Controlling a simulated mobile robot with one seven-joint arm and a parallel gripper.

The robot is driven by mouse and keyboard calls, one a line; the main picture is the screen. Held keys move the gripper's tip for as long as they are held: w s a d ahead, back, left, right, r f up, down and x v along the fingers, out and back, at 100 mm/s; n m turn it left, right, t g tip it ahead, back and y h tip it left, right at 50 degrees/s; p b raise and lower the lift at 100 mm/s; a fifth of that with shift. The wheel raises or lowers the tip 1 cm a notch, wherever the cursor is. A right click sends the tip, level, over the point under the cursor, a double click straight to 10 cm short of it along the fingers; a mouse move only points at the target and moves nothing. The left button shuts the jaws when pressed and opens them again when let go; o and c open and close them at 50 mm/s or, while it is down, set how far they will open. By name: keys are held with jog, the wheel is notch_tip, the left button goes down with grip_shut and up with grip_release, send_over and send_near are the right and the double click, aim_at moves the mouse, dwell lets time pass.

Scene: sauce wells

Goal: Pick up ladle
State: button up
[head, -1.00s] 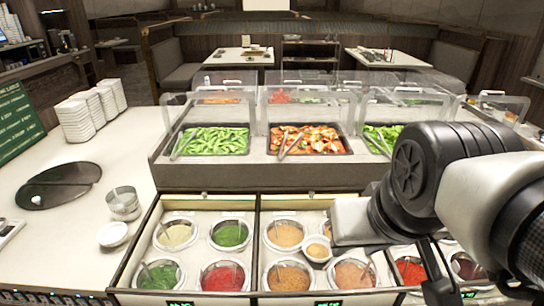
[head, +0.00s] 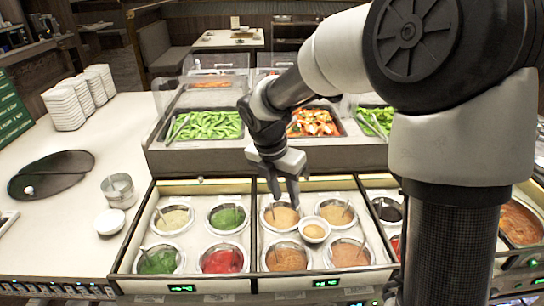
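My gripper (head: 284,194) points down over the back-left well of tan sauce (head: 281,218) in the middle section of the sauce counter. Its two fingers look apart, and I see nothing held between them. Thin ladle handles lean out of several wells, such as the ladle (head: 160,215) in the pale sauce and the ladle (head: 345,210) in the back-right tan well. A ladle handle in the well below my gripper is thin and partly hidden near the fingers. I cannot tell whether the fingers touch it.
A small bowl of tan sauce (head: 314,231) sits among the middle wells. Green sauce (head: 227,218) and red sauce (head: 222,261) are to the left. Food trays behind clear guards (head: 215,68) stand at the back. The left counter holds stacked white dishes (head: 66,108) and a metal pot (head: 118,190).

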aim_at(274, 244)
jog(key=w+a+f+n, duration=0.1)
jog(key=f+n, duration=0.1)
jog(key=f, duration=0.5)
jog(key=w+a+f+n+g, duration=0.1)
jog(key=w+f+n, duration=0.1)
jog(key=f, duration=0.5)
jog(key=w+a+f+n+y, duration=0.1)
jog(key=f+n, duration=0.3)
jog(key=f, duration=0.3)
jog(key=shift+w+a, duration=0.1)
jog(key=shift+w, duration=0.15)
jog(key=shift+s+d+f+p, duration=0.1)
jog(key=shift+d+f+p, duration=0.15)
jog(key=shift+f, duration=1.15)
jog(key=shift+s+d+f+p, duration=0.1)
jog(key=shift+d+f, duration=0.15)
jog(key=shift+f, duration=1.15)
grip_shut()
